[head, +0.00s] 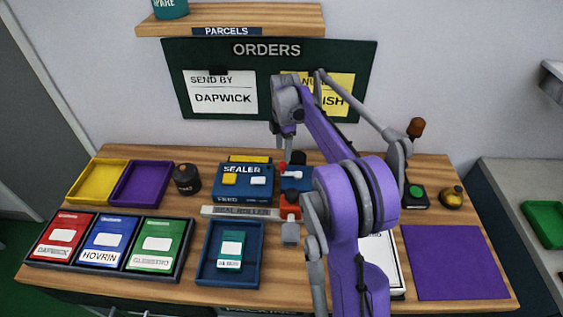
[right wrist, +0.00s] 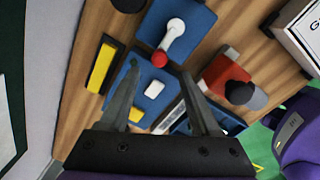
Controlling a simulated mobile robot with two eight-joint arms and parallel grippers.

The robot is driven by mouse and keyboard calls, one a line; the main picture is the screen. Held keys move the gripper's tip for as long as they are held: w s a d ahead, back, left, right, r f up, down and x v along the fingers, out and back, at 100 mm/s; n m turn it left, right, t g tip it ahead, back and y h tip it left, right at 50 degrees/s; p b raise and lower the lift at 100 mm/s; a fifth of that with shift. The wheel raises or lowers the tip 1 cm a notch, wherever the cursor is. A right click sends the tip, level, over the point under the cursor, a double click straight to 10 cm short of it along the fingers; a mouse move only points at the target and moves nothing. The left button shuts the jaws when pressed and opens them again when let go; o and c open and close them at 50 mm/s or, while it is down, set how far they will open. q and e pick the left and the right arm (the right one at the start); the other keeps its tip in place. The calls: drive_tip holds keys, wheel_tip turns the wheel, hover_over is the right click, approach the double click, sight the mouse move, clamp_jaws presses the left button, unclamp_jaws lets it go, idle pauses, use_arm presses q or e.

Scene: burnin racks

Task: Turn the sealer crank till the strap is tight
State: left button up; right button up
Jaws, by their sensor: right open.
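The blue sealer (head: 240,195) stands mid-bench, with a yellow and a white button on top. On the blue block at its right is the crank (head: 291,174), a white arm with a red knob. In the right wrist view the crank's white arm (right wrist: 172,40) ends in the red knob (right wrist: 160,58), just beyond and between my fingertips. My right gripper (head: 285,150) is open above the sealer's back right; its spread fingers also show in the wrist view (right wrist: 160,75), with nothing between them. I cannot make out the strap. My left gripper is not in view.
A red block (head: 289,206) with a grey end stands in front of the crank, by the grey seal roller bar (head: 238,213). A blue tray (head: 205,273) holds a green-and-white packet. My right arm covers the bench's middle right. A purple mat (head: 455,262) lies bare.

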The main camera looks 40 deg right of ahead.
sight(283, 163)
drive_tip(key=f, duration=0.7)
drive_tip(key=shift+w, duration=0.2)
clamp_jaws()
